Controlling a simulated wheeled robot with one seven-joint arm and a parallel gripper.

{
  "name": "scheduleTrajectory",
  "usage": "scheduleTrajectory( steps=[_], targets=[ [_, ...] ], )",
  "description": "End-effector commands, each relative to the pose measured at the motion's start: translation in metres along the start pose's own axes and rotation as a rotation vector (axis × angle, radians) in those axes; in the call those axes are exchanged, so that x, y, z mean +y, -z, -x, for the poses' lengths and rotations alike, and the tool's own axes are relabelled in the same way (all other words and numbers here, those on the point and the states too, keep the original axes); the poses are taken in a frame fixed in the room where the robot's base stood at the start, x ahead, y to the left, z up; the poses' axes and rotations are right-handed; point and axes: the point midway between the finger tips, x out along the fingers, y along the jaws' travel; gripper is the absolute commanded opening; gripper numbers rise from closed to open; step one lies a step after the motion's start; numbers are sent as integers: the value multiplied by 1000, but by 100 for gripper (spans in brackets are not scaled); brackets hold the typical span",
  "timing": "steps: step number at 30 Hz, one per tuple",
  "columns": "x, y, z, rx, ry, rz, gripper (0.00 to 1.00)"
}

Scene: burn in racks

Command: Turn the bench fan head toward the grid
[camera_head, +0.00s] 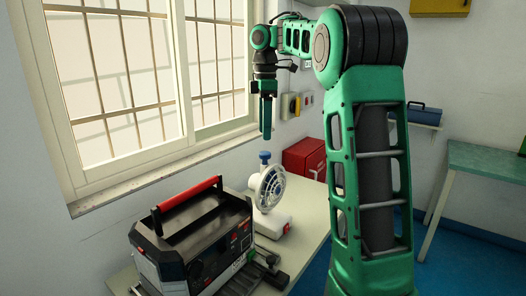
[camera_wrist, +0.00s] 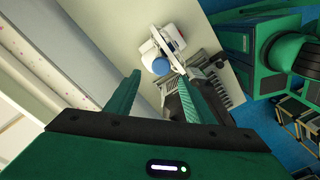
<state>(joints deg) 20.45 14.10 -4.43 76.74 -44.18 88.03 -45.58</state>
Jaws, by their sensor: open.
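The bench fan (camera_head: 270,188) has a white round caged head with a blue hub, a white base with a red part, and a blue knob (camera_head: 264,156) on top. It stands upright on the pale bench. In the wrist view the fan (camera_wrist: 171,38) and its blue knob (camera_wrist: 160,66) show beyond my fingers. My gripper (camera_head: 266,136) points down above the fan, apart from it. Its two fingers (camera_wrist: 159,77) are spread with nothing between them. A dark slotted rack (camera_head: 258,275), possibly the grid, lies on the bench; its grey slots (camera_wrist: 206,82) show in the wrist view.
A black and grey machine with a red handle (camera_head: 190,193) stands left of the fan. A red box (camera_head: 303,158) is behind. The barred window (camera_head: 125,75) and its sill (camera_head: 130,183) border the left side. Some bench surface (camera_head: 307,205) right of the fan is clear.

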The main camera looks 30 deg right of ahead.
Motion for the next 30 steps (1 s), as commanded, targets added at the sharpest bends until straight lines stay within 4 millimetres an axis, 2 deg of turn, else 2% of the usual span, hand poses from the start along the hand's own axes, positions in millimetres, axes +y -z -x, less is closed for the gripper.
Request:
scheduleTrajectory(
  steps=[30],
  targets=[
    [0,1,-72,1,2,0,49]
  ],
)
